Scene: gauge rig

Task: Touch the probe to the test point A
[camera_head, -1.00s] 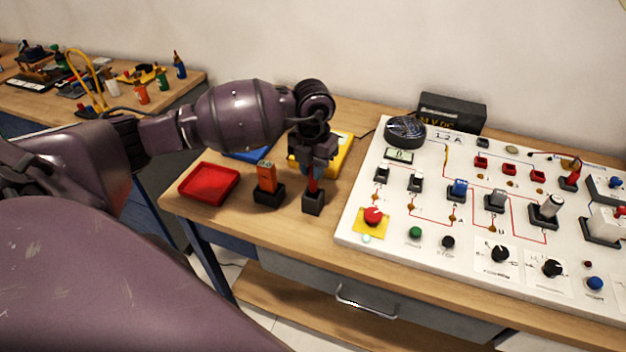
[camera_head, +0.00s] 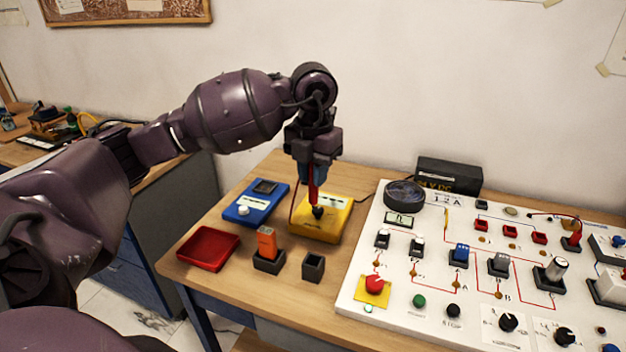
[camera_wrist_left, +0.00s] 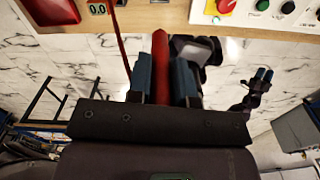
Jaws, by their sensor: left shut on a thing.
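My left gripper (camera_head: 312,170) is shut on the red probe (camera_head: 313,190), which points down with a dark lower end. It hangs in front of the yellow meter (camera_head: 338,229) in the head view; the height above it is hard to tell. The left wrist view shows the red probe (camera_wrist_left: 160,60) between the blue fingers. The gold test point by the letter A (camera_head: 456,284) is on the white panel (camera_head: 430,262), to the right of and apart from the probe. My right gripper (camera_wrist_left: 264,75) shows small in the left wrist view, away from the panel; its opening is unclear.
An empty black holder (camera_head: 313,266) stands beside the orange device (camera_head: 267,242) in its holder. A red tray (camera_head: 207,248) and blue meter (camera_head: 255,203) are to the left. Switches, a red button (camera_head: 375,284) and knobs stick up from the panel. A black box (camera_head: 448,176) stands behind.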

